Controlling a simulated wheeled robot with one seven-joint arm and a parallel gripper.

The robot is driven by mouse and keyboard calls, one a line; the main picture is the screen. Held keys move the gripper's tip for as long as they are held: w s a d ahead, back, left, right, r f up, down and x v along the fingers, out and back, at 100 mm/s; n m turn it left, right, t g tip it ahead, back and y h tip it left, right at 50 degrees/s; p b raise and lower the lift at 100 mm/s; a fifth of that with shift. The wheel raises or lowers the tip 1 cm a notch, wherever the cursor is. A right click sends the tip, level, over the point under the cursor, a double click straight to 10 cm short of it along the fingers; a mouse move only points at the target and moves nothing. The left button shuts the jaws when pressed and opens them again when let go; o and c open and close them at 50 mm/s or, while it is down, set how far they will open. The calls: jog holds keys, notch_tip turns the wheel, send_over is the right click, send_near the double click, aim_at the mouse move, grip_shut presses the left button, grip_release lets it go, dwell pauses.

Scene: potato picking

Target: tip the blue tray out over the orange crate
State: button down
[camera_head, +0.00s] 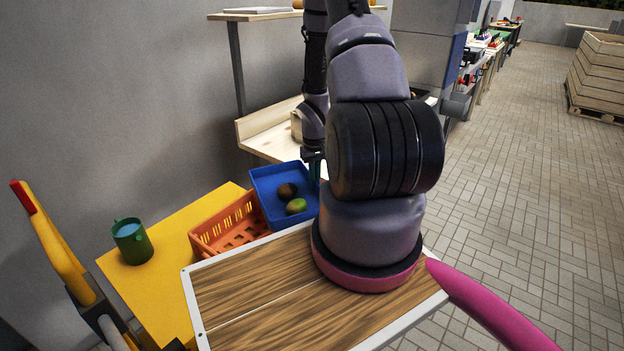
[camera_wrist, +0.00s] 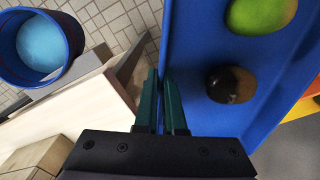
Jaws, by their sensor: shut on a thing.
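The blue tray (camera_head: 266,184) is at the back right of the yellow table, beside the orange crate (camera_head: 231,226), and covers part of the crate's far right end. It looks about level; I cannot tell whether it is lifted. A dark brown potato (camera_head: 287,190) and a green one (camera_head: 296,206) lie in it. My gripper (camera_head: 314,172) is shut on the tray's right wall. In the wrist view the fingers (camera_wrist: 161,100) straddle the wall of the tray (camera_wrist: 205,60), with the green potato (camera_wrist: 262,12) and the dark one (camera_wrist: 231,84) inside. The visible part of the crate is empty.
A green mug (camera_head: 131,241) stands on the yellow table (camera_head: 165,275) to the left. The wooden board (camera_head: 250,300) with a white rim is in front. A wooden bench (camera_head: 262,140) is behind. A blue bucket (camera_wrist: 70,38) shows in the wrist view.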

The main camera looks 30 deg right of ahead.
jog(key=shift+w+a+r+h, duration=0.1)
jog(key=shift+a+r+h, duration=0.1)
jog(key=shift+r+h, duration=0.6)
jog(key=shift+w+a+r+h, duration=0.1)
jog(key=shift+a+r+h, duration=0.1)
jog(key=shift+r+h, duration=0.6)
jog(key=shift+w+a+r+g+h, duration=0.5)
jog(key=shift+a+r+g+h, duration=0.2)
jog(key=shift+a+r+h, duration=3.9)
jog(key=w+a+g+h, duration=0.1)
jog(key=a+h, duration=0.7)
jog(key=a, duration=0.5)
jog(key=shift+w+a+r+g, duration=0.2)
jog(key=shift+w+a+g, duration=0.1)
jog(key=shift+w, duration=0.1)
jog(key=shift+r, duration=0.5)
